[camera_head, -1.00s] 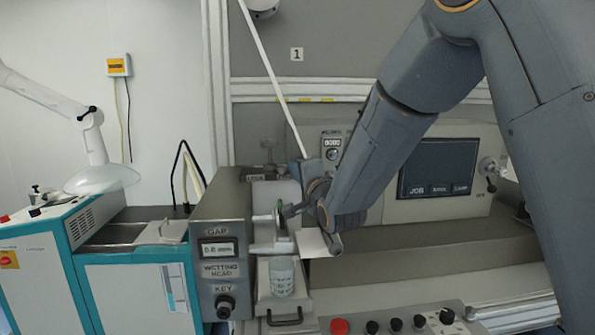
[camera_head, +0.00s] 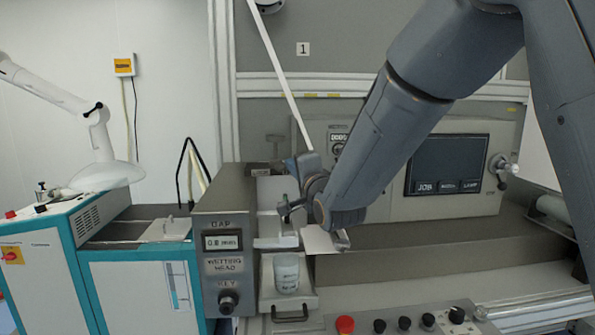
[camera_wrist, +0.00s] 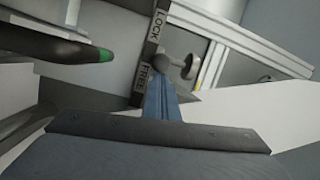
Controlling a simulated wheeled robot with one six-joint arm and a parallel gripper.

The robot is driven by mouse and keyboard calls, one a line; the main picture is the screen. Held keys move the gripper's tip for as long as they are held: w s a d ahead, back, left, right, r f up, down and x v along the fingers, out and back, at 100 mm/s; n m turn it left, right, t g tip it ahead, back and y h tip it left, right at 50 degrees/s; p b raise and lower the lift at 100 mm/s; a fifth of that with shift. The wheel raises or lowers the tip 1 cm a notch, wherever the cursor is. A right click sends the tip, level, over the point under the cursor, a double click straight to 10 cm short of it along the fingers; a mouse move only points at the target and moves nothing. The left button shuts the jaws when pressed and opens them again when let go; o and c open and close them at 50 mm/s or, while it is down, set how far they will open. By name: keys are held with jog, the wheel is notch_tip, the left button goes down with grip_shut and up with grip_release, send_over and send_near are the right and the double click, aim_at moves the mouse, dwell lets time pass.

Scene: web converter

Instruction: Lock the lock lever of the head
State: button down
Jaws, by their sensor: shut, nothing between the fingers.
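The wetting head (camera_head: 222,250) is a grey box with a gap display and a key switch in the head view. In the wrist view, a dark plate (camera_wrist: 146,75) marked LOCK and FREE stands ahead. The lock lever (camera_wrist: 188,68) appears there as a dark round hub with a short silver knob at its right. My gripper (camera_wrist: 162,85) is shut and empty, its narrow blue end just below the hub near the FREE label. I cannot tell whether they touch. In the head view my gripper (camera_head: 296,166) is right of the plate; the lever is too small to read.
A screen panel (camera_head: 447,165) is behind my arm. Red and black buttons (camera_head: 345,324) line the front.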

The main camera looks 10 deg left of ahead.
jog(key=shift+s+a+b, duration=0.45)
jog(key=shift+a+b, duration=0.15)
